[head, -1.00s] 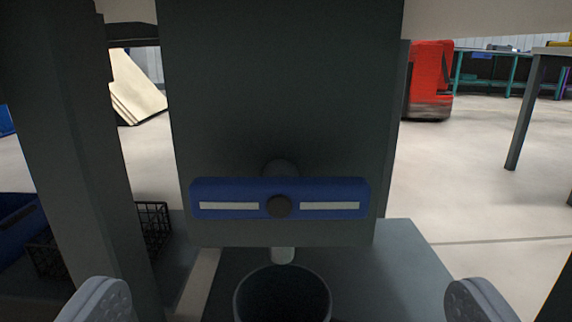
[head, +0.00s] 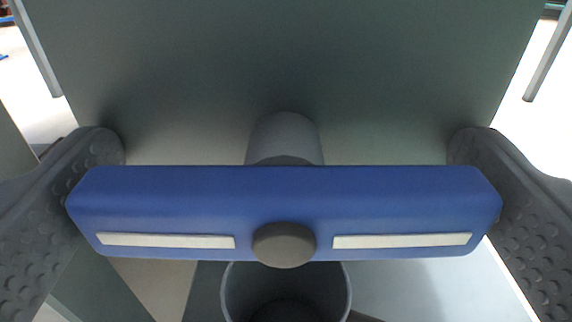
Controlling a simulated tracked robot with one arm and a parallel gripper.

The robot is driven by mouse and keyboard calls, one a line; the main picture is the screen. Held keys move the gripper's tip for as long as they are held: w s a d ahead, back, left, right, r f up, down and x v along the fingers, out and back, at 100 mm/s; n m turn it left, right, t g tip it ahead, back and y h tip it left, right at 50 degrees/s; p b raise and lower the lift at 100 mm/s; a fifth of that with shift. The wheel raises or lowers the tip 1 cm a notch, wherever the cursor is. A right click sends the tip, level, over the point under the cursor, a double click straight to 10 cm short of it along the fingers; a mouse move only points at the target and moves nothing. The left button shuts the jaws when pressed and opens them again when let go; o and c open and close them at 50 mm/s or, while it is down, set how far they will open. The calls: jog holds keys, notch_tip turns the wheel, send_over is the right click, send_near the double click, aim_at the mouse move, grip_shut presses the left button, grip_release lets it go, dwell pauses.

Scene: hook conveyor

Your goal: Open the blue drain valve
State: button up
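The blue drain valve's handle (head: 284,195) is a wide blue bar with two pale stripes and a dark round knob in its middle. It lies level across the picture in the head view, in front of a grey pipe stub on the dark green-grey panel. My gripper (head: 286,150) has one dark, dimpled finger at each end of the bar, so the handle lies between them. The fingers are spread wide. The handle hides part of their inner sides, and I cannot tell whether they touch its ends.
A dark round container (head: 286,300) stands open below the handle. The grey panel (head: 285,60) fills the space behind it. Pale floor shows at both sides, with thin grey posts near the upper corners.

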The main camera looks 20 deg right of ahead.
jog(key=c, duration=0.6)
jog(key=shift+o, duration=0.2)
jog(key=shift+d, duration=0.3)
jog(key=shift+a, duration=0.15)
jog(key=shift+n, duration=0.3)
jog(key=n+p, duration=0.5)
jog(key=n, duration=0.2)
jog(key=shift+a+f, duration=0.1)
jog(key=n+p, duration=0.2)
jog(key=n, duration=0.3)
jog(key=shift+a+n, duration=0.1)
jog(key=shift+n, duration=0.2)
jog(key=shift+f+n, duration=0.15)
jog(key=shift+n, duration=2.25)
